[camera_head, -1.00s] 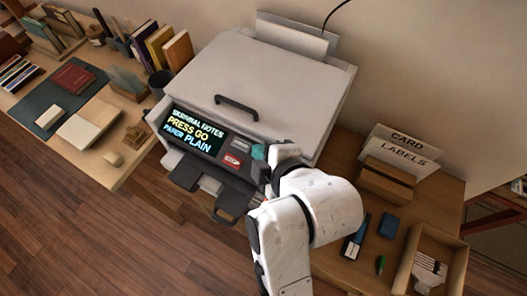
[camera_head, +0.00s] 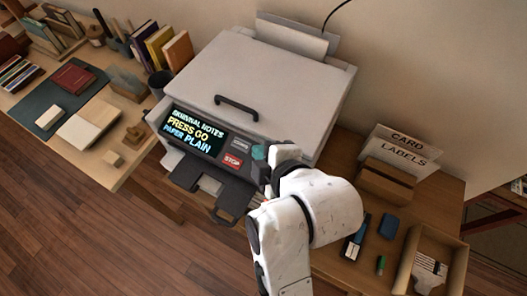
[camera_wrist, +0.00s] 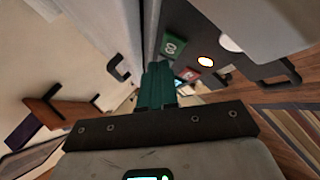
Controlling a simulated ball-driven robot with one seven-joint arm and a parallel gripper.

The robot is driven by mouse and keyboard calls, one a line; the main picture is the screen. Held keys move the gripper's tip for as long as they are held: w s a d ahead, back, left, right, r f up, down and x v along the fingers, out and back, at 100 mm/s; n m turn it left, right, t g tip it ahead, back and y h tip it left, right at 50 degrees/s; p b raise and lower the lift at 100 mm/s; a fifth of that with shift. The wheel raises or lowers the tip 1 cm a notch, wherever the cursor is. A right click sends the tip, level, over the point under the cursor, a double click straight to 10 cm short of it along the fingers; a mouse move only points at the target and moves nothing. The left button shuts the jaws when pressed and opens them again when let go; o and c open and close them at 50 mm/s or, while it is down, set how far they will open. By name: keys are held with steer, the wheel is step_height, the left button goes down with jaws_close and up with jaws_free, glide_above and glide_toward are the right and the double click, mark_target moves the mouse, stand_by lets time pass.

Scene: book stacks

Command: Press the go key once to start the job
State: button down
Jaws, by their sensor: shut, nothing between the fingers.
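The grey copier (camera_head: 285,80) has a sloping front panel. Its lit display (camera_head: 194,131) reads PRESS GO and PAPER PLAIN. A red STOP key (camera_head: 232,161) and a grey key (camera_head: 241,144) sit right of the display. In the wrist view a green key (camera_wrist: 173,46), which looks like the go key, and a red key (camera_wrist: 194,74) show close to my fingers. My gripper (camera_head: 258,153) is shut and empty at the right end of the panel; its teal fingers (camera_wrist: 157,85) point toward the panel. The green key is hidden in the head view. Contact cannot be told.
A black lid handle (camera_head: 236,106) stands above the panel, and an output tray (camera_head: 210,185) juts out below. A CARD and LABELS holder (camera_head: 390,170), a blue box (camera_head: 389,225) and an open wooden box (camera_head: 452,262) are on the right. A desk with books (camera_head: 95,120) is left.

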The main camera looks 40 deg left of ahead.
steer(key=shift+f, duration=0.1)
stand_by(0.5)
steer(key=shift+w+f, duration=0.1)
steer(key=shift+f, duration=0.25)
steer(key=shift+f+b, duration=0.15)
steer(key=shift+b, duration=0.2)
stand_by(0.4)
steer(key=shift+r+p, duration=0.65)
steer(key=shift+p, duration=0.05)
step_height(320, 180, up, 6)
steer(key=s+p, duration=0.2)
steer(key=p, duration=0.3)
steer(key=shift+d+f, duration=0.15)
steer(key=shift+d, duration=0.1)
stand_by(0.5)
